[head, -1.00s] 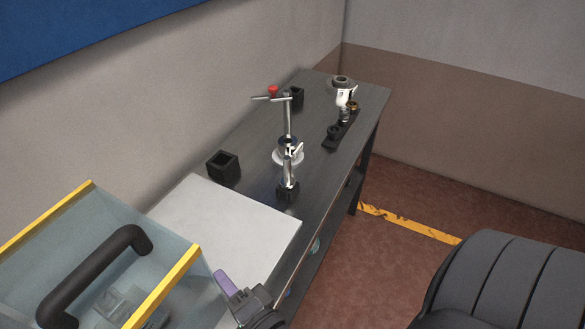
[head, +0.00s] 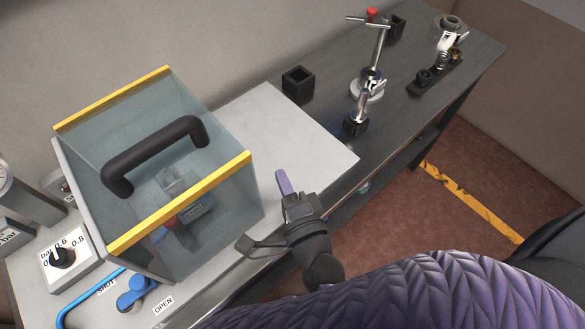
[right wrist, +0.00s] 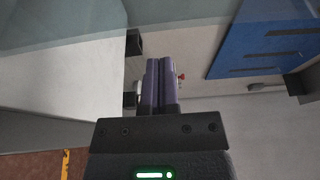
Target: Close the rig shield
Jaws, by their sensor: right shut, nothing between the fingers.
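The rig shield (head: 105,150) is a clear box-like cover with yellow edge strips and a black bar handle (head: 150,155) on its upper face. It stands over the left part of the pale rig plate (head: 300,150), with a small fixture (head: 190,205) visible through its panels. I cannot tell how far its hinge is swung. My right gripper (head: 282,182) is shut and empty, just right of the shield and apart from the handle. Its purple fingers lie together in the right wrist view (right wrist: 161,85). My left gripper is not in view.
A blue lever valve (head: 138,290) with SHUT and OPEN labels and a regulator knob (head: 62,255) sit in front of the shield. Black square cups (head: 298,82) and a metal stand (head: 376,60) are on the dark bench behind. The plate right of the shield is bare.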

